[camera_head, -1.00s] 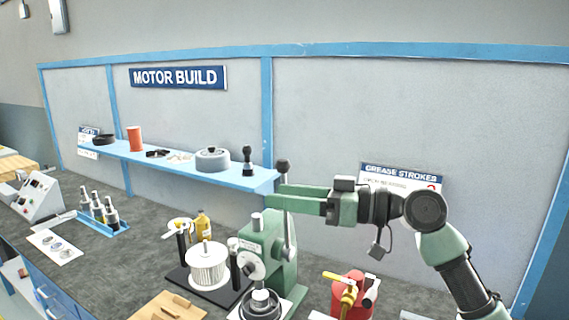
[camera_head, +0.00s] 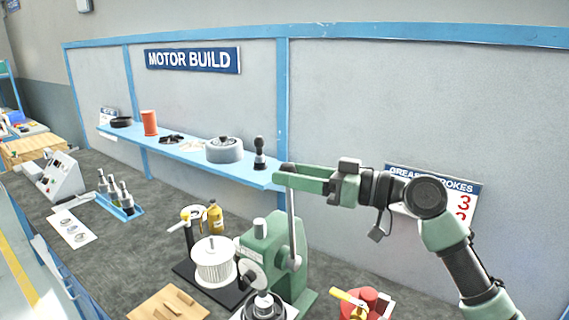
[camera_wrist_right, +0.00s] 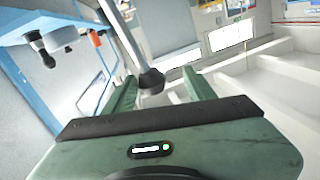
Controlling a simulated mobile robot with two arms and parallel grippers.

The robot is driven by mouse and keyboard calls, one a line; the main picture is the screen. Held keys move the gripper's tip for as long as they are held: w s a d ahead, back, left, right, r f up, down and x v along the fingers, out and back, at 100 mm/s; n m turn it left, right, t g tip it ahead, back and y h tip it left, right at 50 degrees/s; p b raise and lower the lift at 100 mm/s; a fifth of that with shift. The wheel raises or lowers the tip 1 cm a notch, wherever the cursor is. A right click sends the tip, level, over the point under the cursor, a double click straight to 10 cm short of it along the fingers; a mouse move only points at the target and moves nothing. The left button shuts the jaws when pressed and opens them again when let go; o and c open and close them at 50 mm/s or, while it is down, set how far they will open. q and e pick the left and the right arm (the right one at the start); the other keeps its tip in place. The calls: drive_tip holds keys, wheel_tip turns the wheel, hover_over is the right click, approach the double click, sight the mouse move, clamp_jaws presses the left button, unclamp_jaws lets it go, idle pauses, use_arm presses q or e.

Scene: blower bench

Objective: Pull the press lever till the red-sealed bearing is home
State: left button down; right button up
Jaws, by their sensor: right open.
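The green press (camera_head: 262,245) stands on the bench, right of centre in the head view. Its silver lever (camera_head: 291,228) rises nearly upright from the pivot on its right side. My right gripper (camera_head: 280,175) is at the lever's top end and hides its knob there. In the right wrist view, the dark knob (camera_wrist_right: 150,82) is between the two green fingers of my open gripper (camera_wrist_right: 157,84), with a visible gap on the right side. A dark round piece (camera_head: 264,306) sits below the press at the picture's bottom. I cannot make out a red seal. My left gripper is out of view.
A white finned part (camera_head: 214,264) on a black stand and a yellow bottle (camera_head: 215,217) are left of the press. A red can (camera_head: 366,302) with a yellow handle is right of it. The blue shelf (camera_head: 190,158) runs along the wall behind.

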drive_tip(key=shift+w+a+r, duration=0.1)
drive_tip(key=shift+w+a, duration=0.3)
drive_tip(key=shift+a, duration=0.1)
drive_tip(key=shift+w+a+p, duration=0.25)
drive_tip(key=shift+p, duration=0.05)
drive_tip(key=shift+w+a+f, duration=0.1)
drive_tip(key=shift+w+f, duration=0.05)
drive_tip(key=shift+f, duration=0.05)
clamp_jaws()
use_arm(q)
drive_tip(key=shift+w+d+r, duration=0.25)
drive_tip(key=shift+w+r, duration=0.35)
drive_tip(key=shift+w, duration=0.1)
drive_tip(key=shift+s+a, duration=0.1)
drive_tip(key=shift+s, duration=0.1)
